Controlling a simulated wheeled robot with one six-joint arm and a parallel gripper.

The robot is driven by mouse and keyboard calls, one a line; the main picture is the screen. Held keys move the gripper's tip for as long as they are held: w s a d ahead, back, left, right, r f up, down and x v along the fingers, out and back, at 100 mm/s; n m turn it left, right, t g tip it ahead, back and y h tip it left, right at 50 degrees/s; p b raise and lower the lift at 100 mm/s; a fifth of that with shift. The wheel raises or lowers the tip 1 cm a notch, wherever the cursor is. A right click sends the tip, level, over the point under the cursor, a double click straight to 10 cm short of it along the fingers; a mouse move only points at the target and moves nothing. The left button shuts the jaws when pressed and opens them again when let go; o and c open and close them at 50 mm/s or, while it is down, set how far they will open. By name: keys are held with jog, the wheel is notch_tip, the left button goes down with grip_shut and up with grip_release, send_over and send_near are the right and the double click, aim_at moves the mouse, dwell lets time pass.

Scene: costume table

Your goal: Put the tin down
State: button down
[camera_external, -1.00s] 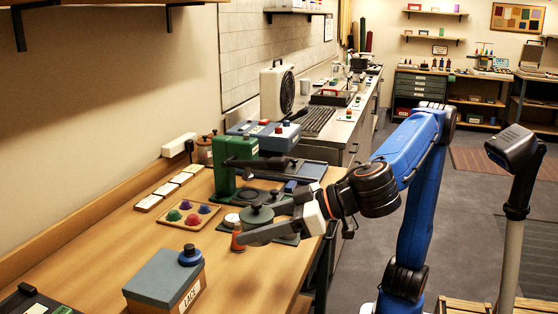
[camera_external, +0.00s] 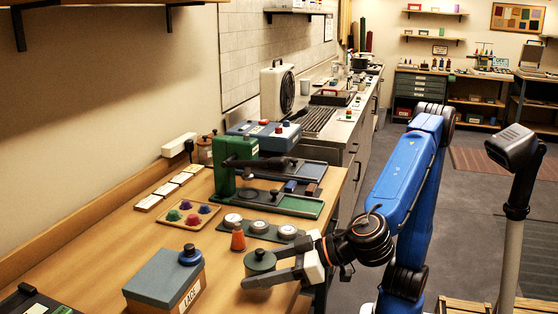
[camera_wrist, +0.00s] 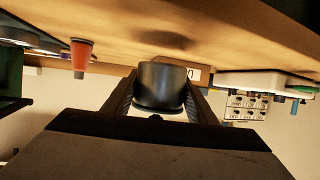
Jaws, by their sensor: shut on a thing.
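The tin (camera_external: 260,263) is a dark green round can with a knobbed lid, near the table's right edge in the external view. My gripper (camera_external: 262,275) is shut on it, one finger on each side. In the wrist view the dark tin (camera_wrist: 162,86) sits between my two fingers (camera_wrist: 160,97). The table (camera_wrist: 215,30) shows beyond it, with a dark shadow patch apart from the tin, so the tin looks held a little above the surface. The exact gap is hard to tell.
The blue-grey LACE box (camera_external: 165,278) stands left of the tin. An orange cone-like piece (camera_external: 238,240) and a green mat with white discs (camera_external: 262,229) lie behind it. A tray of coloured domes (camera_external: 189,214) is further left. Bare wood lies between box and tin.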

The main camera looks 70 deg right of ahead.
aim_at(260, 293)
jog(key=shift+f, duration=1.8)
jog(key=shift+f, duration=0.1)
jog(key=c, duration=0.8)
grip_release()
jog(key=shift+o, duration=0.2)
jog(key=shift+s, duration=0.2)
jog(key=v, duration=1.1)
jog(key=shift+s+r, duration=0.25)
jog(key=shift+s, duration=0.1)
jog(key=shift+d, duration=0.1)
